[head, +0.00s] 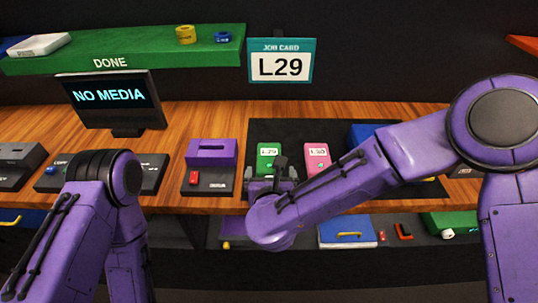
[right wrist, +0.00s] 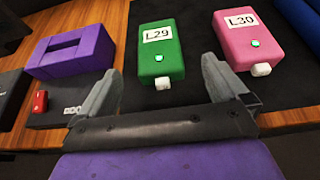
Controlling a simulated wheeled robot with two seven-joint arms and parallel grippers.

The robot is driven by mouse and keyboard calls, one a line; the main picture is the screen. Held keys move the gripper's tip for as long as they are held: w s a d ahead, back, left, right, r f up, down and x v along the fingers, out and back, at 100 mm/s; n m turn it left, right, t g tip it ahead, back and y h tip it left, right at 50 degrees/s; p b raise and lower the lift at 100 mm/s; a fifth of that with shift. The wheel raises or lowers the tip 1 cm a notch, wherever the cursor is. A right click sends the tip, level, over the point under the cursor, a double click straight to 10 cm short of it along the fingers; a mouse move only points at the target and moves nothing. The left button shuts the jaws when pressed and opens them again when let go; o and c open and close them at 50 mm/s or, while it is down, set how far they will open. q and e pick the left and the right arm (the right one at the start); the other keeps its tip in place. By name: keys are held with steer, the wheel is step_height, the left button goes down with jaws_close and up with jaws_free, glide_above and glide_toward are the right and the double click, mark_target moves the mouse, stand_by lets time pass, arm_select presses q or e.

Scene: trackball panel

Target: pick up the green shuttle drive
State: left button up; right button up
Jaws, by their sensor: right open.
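The green shuttle drive (right wrist: 161,60) carries a white label reading L29 and a small light, with a white plug on its near end. It lies on a dark mat, and its upper part also shows in the head view (head: 268,152). My right gripper (right wrist: 165,85) is open and empty, with its fingers apart on the near side of the green drive. In the head view my right gripper (head: 270,178) hides the drive's near part. A pink drive (right wrist: 250,38) labelled L30 lies to its right. My left gripper is out of view; only my left arm shows.
A purple dock (head: 212,152) with a red switch stands left of the mat (head: 300,129). A screen (head: 110,100) reads NO MEDIA. A job card (head: 281,62) reads L29. A green DONE shelf (head: 150,55) is at the back left. A blue box (head: 372,133) is right of the pink drive.

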mark_target(269, 158)
steer(key=p+x, duration=0.1)
steer(key=x, duration=0.3)
steer(key=shift+w+p, duration=0.3)
steer(key=x, duration=0.1)
steer(key=p+x, duration=0.1)
steer(key=x, duration=0.1)
steer(key=p+x, duration=0.1)
steer(key=shift+w+a+f, duration=0.15)
steer(key=shift+a+f, duration=0.05)
steer(key=shift+a, duration=0.05)
steer(key=shift+w+f, duration=0.25)
steer(key=shift+w, duration=0.15)
steer(key=c, duration=0.8)
